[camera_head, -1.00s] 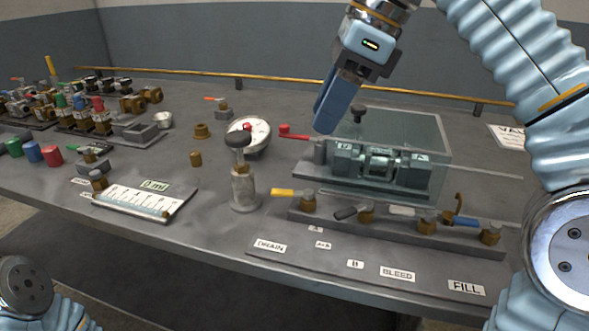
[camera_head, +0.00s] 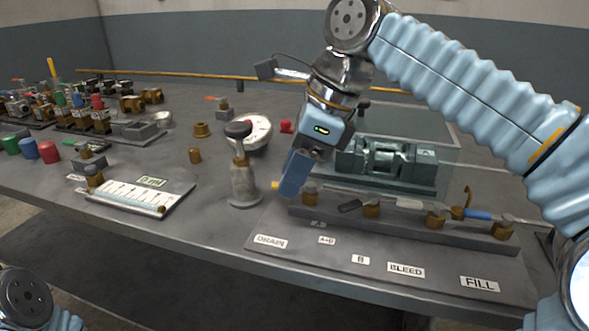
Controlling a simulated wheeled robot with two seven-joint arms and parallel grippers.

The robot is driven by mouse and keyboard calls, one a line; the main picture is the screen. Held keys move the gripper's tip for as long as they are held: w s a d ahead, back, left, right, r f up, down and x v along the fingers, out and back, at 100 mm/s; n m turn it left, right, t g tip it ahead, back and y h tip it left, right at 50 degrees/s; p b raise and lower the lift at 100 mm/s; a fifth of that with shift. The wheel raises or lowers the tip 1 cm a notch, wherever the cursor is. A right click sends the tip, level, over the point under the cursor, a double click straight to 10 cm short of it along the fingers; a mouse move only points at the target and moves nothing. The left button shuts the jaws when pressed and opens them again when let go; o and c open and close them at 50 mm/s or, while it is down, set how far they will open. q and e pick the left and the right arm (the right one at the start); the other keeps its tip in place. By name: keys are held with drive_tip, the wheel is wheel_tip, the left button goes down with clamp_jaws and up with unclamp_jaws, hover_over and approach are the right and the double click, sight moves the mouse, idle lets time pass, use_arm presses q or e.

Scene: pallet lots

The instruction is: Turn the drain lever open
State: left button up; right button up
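The drain lever (camera_head: 275,184) has a yellow handle and sits at the left end of the valve rail (camera_head: 420,226), above the DRAIN label (camera_head: 270,241). Only its yellow tip shows, pointing left; the rest is hidden behind my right gripper's fingers. My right gripper (camera_head: 289,192) points down at this lever, with blue fingers that overlap from this angle. I cannot tell whether they touch the lever or how far apart they are. Of my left arm only a joint shows at the lower left; its gripper is out of view.
A clear-covered case (camera_head: 440,150) stands behind the rail. Black (camera_head: 350,206), grey (camera_head: 409,204) and blue (camera_head: 478,215) levers lie to the right. A hand pump (camera_head: 243,185) and round gauge (camera_head: 262,132) stand to the left.

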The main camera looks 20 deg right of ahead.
clamp_jaws()
drive_tip(key=shift+s+r+n+g+p, duration=0.1)
drive_tip(key=shift+s+n+g+p, duration=0.1)
drive_tip(key=shift+n+p, duration=0.4)
drive_tip(key=shift+s+r+n+g+p, duration=0.1)
drive_tip(key=shift+n+g+p, duration=0.1)
drive_tip(key=shift+n+p, duration=0.35)
drive_tip(key=shift+s+f+n+g+p, duration=0.1)
drive_tip(key=shift+s+n+g+p, duration=0.1)
drive_tip(key=shift+n+g+p, duration=0.75)
drive_tip(key=n, duration=0.2)
drive_tip(key=s+n+g, duration=0.1)
drive_tip(key=n, duration=0.2)
drive_tip(key=shift+f, duration=0.1)
drive_tip(key=n, duration=0.2)
drive_tip(key=n+g+h, duration=0.1)
drive_tip(key=n, duration=0.1)
drive_tip(key=d+n, duration=0.1)
drive_tip(key=n, duration=0.1)
drive_tip(key=shift+s+g+h, duration=0.25)
drive_tip(key=shift+s+h, duration=0.15)
